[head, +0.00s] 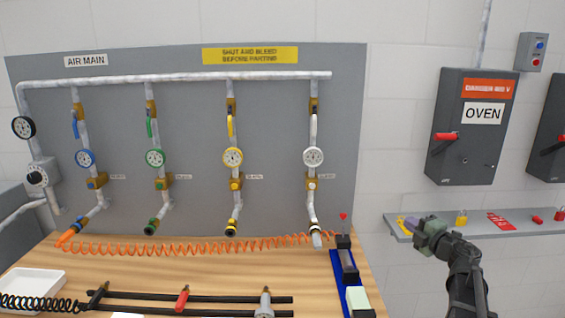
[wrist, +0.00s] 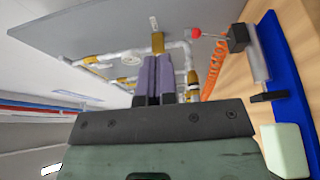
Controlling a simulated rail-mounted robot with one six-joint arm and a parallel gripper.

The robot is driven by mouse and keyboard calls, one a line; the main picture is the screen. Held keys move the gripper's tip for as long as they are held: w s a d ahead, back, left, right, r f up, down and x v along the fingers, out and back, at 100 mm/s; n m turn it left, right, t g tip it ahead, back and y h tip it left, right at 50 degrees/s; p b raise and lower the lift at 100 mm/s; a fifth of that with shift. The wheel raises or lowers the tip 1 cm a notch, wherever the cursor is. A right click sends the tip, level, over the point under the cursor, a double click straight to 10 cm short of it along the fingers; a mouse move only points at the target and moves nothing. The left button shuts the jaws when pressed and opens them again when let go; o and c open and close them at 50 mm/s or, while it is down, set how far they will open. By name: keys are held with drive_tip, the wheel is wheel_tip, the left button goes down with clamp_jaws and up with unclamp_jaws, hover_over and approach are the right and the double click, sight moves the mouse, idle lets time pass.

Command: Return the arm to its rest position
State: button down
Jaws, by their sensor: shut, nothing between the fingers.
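My gripper (head: 416,224) is raised in front of the wall at the right of the head view, with the small shelf behind it. In the wrist view its two purple-grey fingers (wrist: 153,78) are together with nothing between them. It is clear of the workbench and touches nothing that I can see. My dark arm shows below it at the lower right of the head view.
The wooden bench (head: 200,270) holds a white tray (head: 33,285), black hoses, an orange coiled hose (head: 190,248) and a blue-based fixture (head: 338,282) with a pale green block (head: 358,301). A grey shelf (head: 510,230) with padlocks and the oven switch box (head: 470,125) are on the wall.

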drive_tip(key=s+d+m+h, duration=0.3)
drive_tip(key=d+m+h, duration=0.7)
drive_tip(key=m+h, duration=0.5)
drive_tip(key=s+a+f+m+g+y, duration=0.1)
drive_tip(key=s+a+f+m+g, duration=0.8)
drive_tip(key=f+g, duration=0.25)
drive_tip(key=s+a+f+g+y, duration=0.1)
drive_tip(key=s+a, duration=0.3)
drive_tip(key=a, duration=0.4)
drive_tip(key=s+a+f+n+g+y, duration=0.1)
drive_tip(key=s+a+y, duration=0.3)
drive_tip(key=a, duration=0.5)
drive_tip(key=s+a+f+n+g+y, duration=0.1)
drive_tip(key=s+a+f+g+y, duration=0.1)
drive_tip(key=a, duration=0.6)
drive_tip(key=shift+s+a+f+g+y, duration=0.2)
drive_tip(key=shift+s+f+g+y, duration=0.1)
drive_tip(key=shift+s+f+g, duration=0.6)
drive_tip(key=shift+s+r+t, duration=0.1)
drive_tip(key=shift+t, duration=0.15)
